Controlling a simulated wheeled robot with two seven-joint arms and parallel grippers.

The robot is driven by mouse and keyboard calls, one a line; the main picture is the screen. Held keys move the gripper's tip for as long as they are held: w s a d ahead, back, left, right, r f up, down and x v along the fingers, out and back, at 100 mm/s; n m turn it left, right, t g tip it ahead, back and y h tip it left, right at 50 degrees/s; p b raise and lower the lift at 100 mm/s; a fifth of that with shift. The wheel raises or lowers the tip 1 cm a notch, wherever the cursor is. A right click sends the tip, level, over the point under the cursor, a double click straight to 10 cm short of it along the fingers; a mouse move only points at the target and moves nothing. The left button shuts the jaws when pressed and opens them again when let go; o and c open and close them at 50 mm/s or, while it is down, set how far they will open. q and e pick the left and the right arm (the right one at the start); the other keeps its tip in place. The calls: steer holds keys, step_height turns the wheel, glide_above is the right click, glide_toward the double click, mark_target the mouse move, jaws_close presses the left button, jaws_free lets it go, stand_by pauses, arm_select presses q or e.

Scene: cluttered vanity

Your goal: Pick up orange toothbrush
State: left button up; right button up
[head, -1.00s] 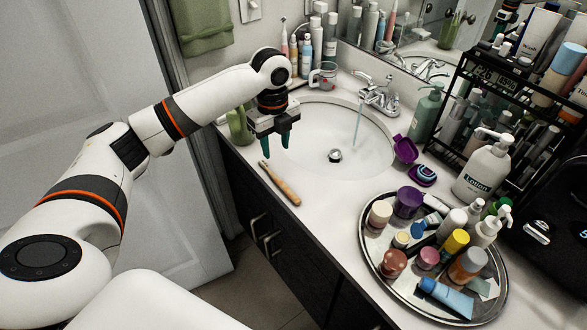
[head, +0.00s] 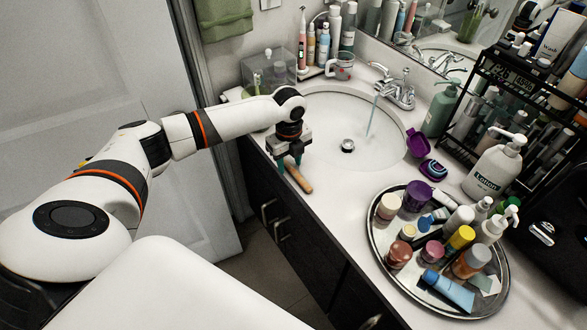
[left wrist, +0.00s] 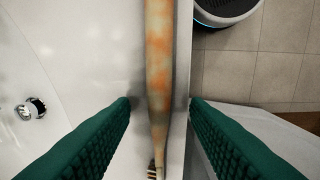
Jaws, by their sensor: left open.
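The orange toothbrush (head: 300,181) lies on the white counter along its front edge, left of the sink. Its near handle end shows in the head view; the rest is hidden by my left gripper (head: 289,167). In the left wrist view the toothbrush (left wrist: 158,60), blotchy orange and pale, runs lengthwise between the two green fingers, with the bristles near the bottom of the picture. My left gripper (left wrist: 160,102) is open, pointing down just above it, with a gap on both sides. My right gripper is not in view.
The sink (head: 345,115) with running tap (head: 395,90) is right of the gripper. A round metal tray (head: 375,245) of cosmetics stands at lower right, with a purple open case (head: 418,143) behind it. A clear box (head: 268,70) stands behind my arm. The counter's front edge drops to dark cabinets.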

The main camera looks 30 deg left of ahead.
arm_select(q)
steer(key=shift+f, duration=0.2)
jaws_close()
